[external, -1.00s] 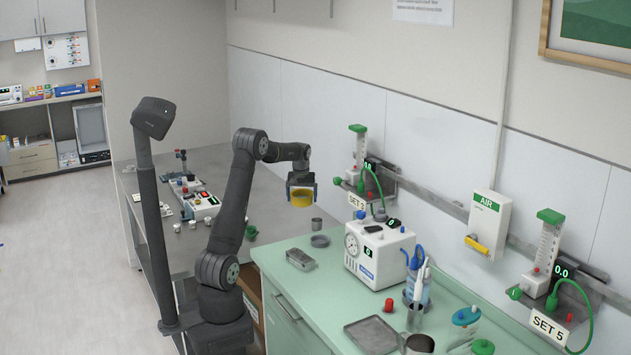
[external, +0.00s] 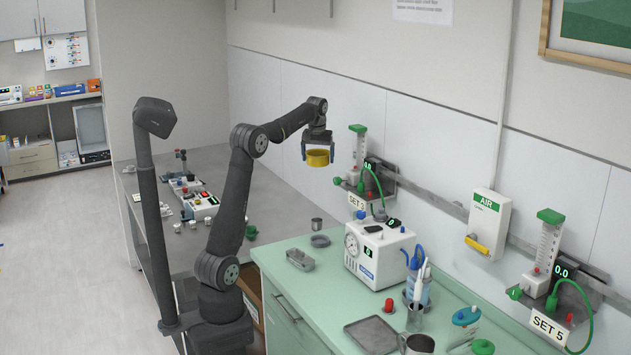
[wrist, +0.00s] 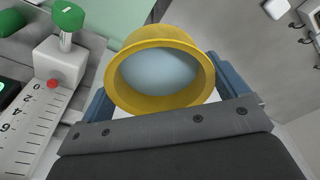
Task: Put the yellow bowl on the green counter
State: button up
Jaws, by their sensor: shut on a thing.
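The yellow bowl (external: 317,158) is held in the air by my gripper (external: 317,150), above the back end of the green counter (external: 285,262). In the wrist view the yellow bowl (wrist: 160,75) sits between the two blue-grey fingers of my gripper (wrist: 160,90), and a pale blue inside shows. A strip of light green, likely the green counter (wrist: 120,20), shows at the top of the wrist view. The bowl touches nothing but my gripper in the external view.
A flowmeter (external: 358,152) is on the wall close to the bowl.

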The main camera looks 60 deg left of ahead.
jog(key=s+d+r+m, duration=0.1)
jog(key=s+d+m, duration=0.25)
jog(key=d, duration=1.55)
jog(key=s+d+r+m, duration=0.15)
jog(key=d+m, duration=0.35)
jog(key=d, duration=1.4)
jog(key=s+d+f+m+h, duration=0.15)
jog(key=s+d+m, duration=0.25)
jog(key=s+d, duration=0.7)
jog(key=s+d+f+m, duration=0.2)
jog(key=s+d+m, duration=0.2)
jog(key=s+d, duration=0.7)
jog(key=s+a+f, duration=0.2)
jog(key=f, duration=0.7)
jog(key=s+a+f, duration=0.1)
jog(key=a+f, duration=0.1)
jog(key=f, duration=0.6)
jog(key=w+a+f, duration=0.1)
jog(key=w+f, duration=0.1)
jog(key=w, duration=0.1)
jog(key=w+a+f, duration=0.2)
jog(key=w+f, duration=0.1)
jog(key=w+a+f, duration=0.2)
jog(key=w, duration=0.1)
jog(key=shift+w+f, duration=0.5)
jog(key=shift+f, duration=1.9)
